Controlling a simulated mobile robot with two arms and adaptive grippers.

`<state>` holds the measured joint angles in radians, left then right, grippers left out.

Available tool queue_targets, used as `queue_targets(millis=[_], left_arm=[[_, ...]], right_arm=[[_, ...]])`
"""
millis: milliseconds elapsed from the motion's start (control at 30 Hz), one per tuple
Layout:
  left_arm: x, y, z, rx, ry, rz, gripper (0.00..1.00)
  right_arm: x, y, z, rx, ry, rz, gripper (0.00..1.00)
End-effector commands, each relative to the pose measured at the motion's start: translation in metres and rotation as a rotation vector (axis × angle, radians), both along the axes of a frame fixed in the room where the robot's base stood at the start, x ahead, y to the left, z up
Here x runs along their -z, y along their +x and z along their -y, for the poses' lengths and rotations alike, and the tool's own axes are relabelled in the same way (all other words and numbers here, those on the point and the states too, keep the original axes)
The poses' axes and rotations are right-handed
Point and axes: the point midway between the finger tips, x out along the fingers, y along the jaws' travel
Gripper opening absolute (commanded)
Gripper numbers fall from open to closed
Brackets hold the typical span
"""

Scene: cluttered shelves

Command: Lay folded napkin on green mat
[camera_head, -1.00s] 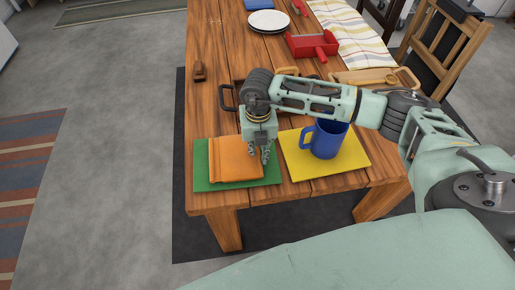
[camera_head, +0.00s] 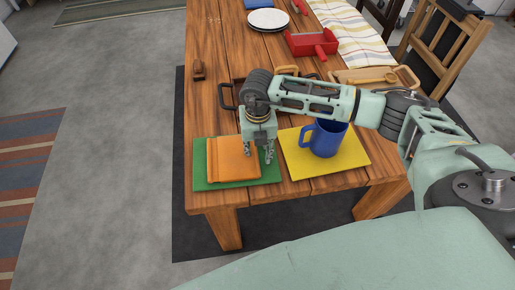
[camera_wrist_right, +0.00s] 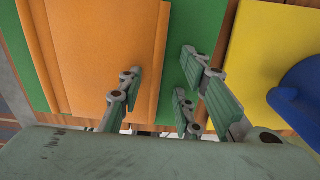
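The orange folded napkin (camera_head: 233,160) lies flat on the green mat (camera_head: 202,180) at the table's near left corner. Green shows around its left, near and right sides. My right gripper (camera_head: 258,158) is open and points down above the napkin's right edge and the strip of bare mat beside it. In the right wrist view the open fingers (camera_wrist_right: 160,85) straddle the right edge of the napkin (camera_wrist_right: 95,60), with nothing held between them. I cannot tell whether a finger touches the napkin. My left gripper is not in view.
A yellow mat (camera_head: 345,165) with a blue mug (camera_head: 325,138) on it lies just right of the gripper. Behind the arm are a wooden tray (camera_head: 355,78), a red box (camera_head: 308,45) and white plates (camera_head: 268,20). The table's near edge is close to the green mat.

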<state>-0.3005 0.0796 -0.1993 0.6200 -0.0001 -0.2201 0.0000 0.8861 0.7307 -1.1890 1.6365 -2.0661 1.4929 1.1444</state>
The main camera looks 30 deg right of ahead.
Motion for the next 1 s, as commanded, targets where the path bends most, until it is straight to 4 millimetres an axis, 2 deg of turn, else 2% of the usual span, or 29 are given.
queue_targets(millis=[167,400,600,800,1000], left_arm=[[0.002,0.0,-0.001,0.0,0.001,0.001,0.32],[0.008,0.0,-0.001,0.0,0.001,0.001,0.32],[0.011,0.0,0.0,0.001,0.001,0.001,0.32],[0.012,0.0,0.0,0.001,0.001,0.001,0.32],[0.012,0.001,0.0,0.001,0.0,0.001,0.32]], right_arm=[[-0.024,0.002,0.0,-0.001,0.001,0.006,0.32],[-0.077,0.002,0.0,-0.001,0.0,0.005,0.32],[-0.109,0.001,0.001,0.0,-0.001,0.003,0.32],[-0.122,0.0,0.001,0.0,-0.001,0.001,0.32],[-0.122,0.0,0.001,0.0,-0.001,0.0,0.32]])
